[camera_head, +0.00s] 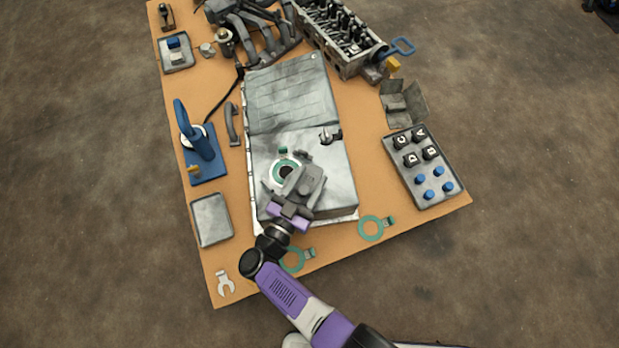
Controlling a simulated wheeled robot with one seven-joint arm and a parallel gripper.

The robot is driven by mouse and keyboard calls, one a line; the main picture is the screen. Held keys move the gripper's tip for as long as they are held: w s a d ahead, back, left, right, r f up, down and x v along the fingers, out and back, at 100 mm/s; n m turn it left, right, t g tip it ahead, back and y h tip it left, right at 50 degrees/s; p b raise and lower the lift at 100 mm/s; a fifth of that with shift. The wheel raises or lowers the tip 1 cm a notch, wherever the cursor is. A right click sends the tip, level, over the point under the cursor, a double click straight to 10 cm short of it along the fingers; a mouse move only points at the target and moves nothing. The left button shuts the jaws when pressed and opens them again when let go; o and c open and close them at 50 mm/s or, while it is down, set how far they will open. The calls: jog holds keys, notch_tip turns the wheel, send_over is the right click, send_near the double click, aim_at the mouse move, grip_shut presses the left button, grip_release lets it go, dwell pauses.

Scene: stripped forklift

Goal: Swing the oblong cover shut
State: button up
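A large grey metal case (335,185) lies in the middle of the orange board. A grey oblong panel (290,95) with faint slots spans its far half; it looks like the cover, but I cannot tell its exact angle. A small dark fitting (330,136) sits near the case's right side. My gripper (300,180) is over the near half, just right of this ring. Its own body hides the fingertips, and no held object is visible.
A blue lever on a base (198,150) and a grey tray (211,220) stand left. An engine head (340,35) is at the back. A green ring (372,228) lies at the near edge.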

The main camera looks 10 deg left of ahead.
aim_at(302, 195)
jog(key=shift+p+v, duration=0.55)
jog(key=shift+v, duration=3.4)
